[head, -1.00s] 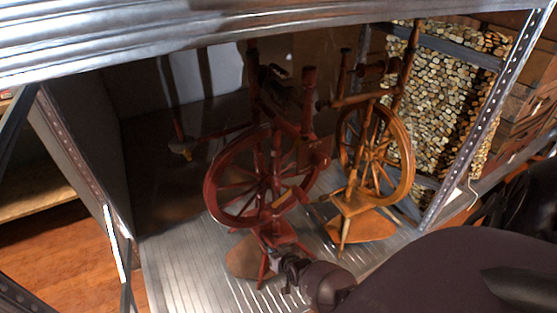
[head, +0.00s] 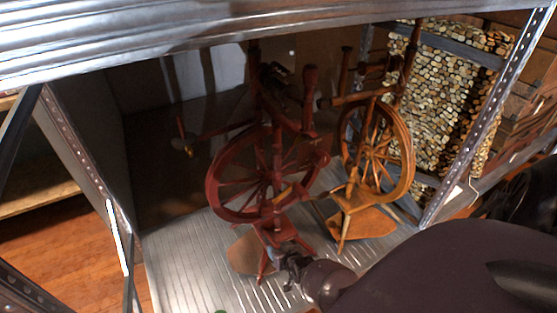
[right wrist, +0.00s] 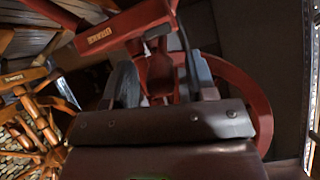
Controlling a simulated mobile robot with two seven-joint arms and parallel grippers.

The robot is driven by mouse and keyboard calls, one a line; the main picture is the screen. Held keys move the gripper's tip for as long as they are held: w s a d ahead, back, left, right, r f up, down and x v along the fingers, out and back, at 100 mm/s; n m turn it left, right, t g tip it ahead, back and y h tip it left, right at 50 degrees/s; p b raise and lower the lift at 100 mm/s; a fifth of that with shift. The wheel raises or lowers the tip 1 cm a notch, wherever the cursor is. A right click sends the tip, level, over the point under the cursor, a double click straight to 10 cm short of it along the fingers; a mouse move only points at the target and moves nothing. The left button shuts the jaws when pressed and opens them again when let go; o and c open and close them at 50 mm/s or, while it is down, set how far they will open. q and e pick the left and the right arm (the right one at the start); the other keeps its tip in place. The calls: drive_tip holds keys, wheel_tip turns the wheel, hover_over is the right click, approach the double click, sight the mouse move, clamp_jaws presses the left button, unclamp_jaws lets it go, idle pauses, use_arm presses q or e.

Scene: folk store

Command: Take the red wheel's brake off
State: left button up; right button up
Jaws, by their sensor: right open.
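The red spinning wheel (head: 216,188) stands on the metal shelf, left of the orange-brown one. In the right wrist view its red rim (right wrist: 252,100) curves behind the fingers, and a red bar (right wrist: 128,24) with small orange lettering crosses the top left. My right gripper (head: 285,252) is low at the front of the red wheel, by its base. In the right wrist view the right gripper (right wrist: 162,82) is open, with a red wooden part between or just behind its fingers. I cannot tell whether they touch it. My left gripper is not in view.
An orange-brown spinning wheel (head: 407,150) stands close on the right. The ribbed metal shelf (head: 185,265) is bare at front left. A metal beam (head: 150,40) runs above, with uprights on both sides. A stack of cut logs (head: 450,105) is behind at right.

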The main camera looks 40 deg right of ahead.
drive_tip(key=p+v, duration=0.4)
drive_tip(key=v, duration=0.5)
drive_tip(key=shift+r, duration=0.2)
drive_tip(key=shift+s, duration=0.15)
idle(0.4)
